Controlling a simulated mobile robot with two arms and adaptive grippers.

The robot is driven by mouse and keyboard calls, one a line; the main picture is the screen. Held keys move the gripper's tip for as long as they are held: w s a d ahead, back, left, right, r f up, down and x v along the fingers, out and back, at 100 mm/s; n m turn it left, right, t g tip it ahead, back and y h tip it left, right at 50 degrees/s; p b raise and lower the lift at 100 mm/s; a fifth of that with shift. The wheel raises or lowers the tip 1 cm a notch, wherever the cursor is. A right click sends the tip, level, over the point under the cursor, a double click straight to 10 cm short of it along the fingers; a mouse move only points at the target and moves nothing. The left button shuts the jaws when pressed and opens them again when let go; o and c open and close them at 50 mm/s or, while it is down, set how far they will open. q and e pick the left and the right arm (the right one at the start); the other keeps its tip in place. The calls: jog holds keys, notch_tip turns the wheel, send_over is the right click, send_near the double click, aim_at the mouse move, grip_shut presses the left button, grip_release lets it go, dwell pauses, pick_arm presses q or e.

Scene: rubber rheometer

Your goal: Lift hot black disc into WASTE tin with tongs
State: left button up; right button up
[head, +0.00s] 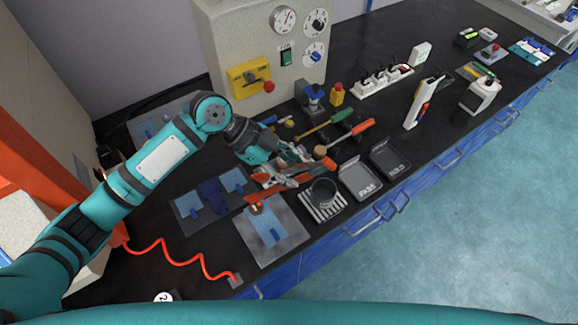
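My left gripper (291,166) reaches over the black bench in front of the beige machine. Its fingers are at a pair of red-orange tongs (262,194), which lie across the area under it. I cannot tell whether the fingers grip the tongs. My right gripper is out of view.
Trays marked PASS (361,195) and apparently HOLD (405,168) lie right of the tin. Tools with green (362,128) and orange handles lie behind. The machine (236,38) stands at the back. A grey mat (284,250) and coiled red cord (174,257) lie in front.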

pick_arm(q)
notch_tip(320, 180, down, 10)
jog(key=b, duration=0.7)
jog(key=shift+a+b, duration=0.25)
jog(key=shift+b, duration=0.1)
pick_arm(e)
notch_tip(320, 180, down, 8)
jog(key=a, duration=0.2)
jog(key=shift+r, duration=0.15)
pick_arm(q)
jog(key=shift+o, duration=0.2)
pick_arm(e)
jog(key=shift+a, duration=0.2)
pick_arm(q)
grip_shut()
notch_tip(320, 180, up, 12)
jog(key=p, duration=0.9)
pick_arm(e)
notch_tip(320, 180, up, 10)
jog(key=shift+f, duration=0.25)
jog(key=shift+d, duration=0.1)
